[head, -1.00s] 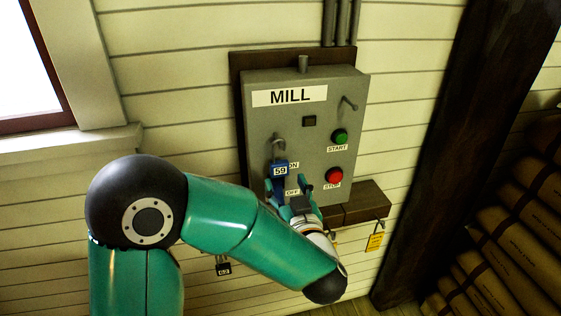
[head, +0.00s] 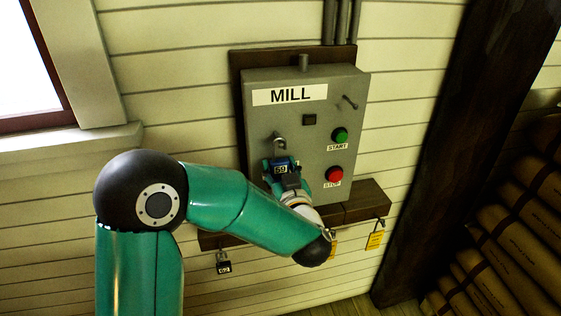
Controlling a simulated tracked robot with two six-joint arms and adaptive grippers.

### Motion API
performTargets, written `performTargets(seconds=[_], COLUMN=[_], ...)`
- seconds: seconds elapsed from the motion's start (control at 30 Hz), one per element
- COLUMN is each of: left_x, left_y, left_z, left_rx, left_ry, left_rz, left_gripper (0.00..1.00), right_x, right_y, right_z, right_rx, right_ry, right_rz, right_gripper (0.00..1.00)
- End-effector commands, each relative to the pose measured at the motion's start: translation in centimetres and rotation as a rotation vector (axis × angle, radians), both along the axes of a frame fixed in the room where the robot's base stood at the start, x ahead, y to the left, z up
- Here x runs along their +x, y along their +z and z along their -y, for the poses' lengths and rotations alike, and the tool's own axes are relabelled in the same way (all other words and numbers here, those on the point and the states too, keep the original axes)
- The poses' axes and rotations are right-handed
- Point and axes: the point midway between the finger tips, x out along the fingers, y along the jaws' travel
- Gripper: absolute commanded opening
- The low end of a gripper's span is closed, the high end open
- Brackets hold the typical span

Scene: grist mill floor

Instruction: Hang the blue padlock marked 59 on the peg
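The blue padlock marked 59 (head: 281,169) hangs at the grey metal hasp (head: 279,142) on the left of the mill's control box. My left gripper (head: 282,166) has come up from below, with one teal finger on each side of the padlock. The fingers look spread wider than the padlock; I cannot tell whether either touches it. The gripper hides the lower part of the padlock and the switch labels. A thin metal peg (head: 348,102) sticks out of the box's upper right and is bare. My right gripper is out of view.
The grey control box (head: 318,135) has a green START button (head: 341,135) and a red STOP button (head: 334,174). Below it runs a wooden board (head: 368,199). A dark post (head: 430,150) stands right.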

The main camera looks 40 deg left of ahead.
Motion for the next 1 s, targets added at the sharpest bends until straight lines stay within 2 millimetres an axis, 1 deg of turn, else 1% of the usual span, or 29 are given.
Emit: performTargets(seconds=[0.03,0.17,0.2,0.37,0.8,1.0], left_x=[0.0,0.0,0.0,0.0,0.0,0.0], left_y=[0.0,0.0,0.0,0.2,1.5,1.7], left_z=[0.0,0.0,0.0,0.0,0.0,0.0], left_rx=[0.000,0.000,0.000,0.000,-0.001,0.000], left_ry=[0.000,0.000,0.000,0.000,0.000,0.000], left_rz=[0.000,0.000,0.001,0.001,0.002,0.001], left_gripper=[0.38,0.16,0.14,0.14,0.14,0.14], right_x=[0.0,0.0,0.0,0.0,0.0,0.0], right_y=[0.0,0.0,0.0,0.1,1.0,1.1], right_z=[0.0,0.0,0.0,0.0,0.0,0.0], right_rx=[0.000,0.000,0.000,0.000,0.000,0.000], right_ry=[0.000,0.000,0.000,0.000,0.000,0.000], right_rz=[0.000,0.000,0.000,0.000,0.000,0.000], right_gripper=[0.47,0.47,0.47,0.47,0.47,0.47])
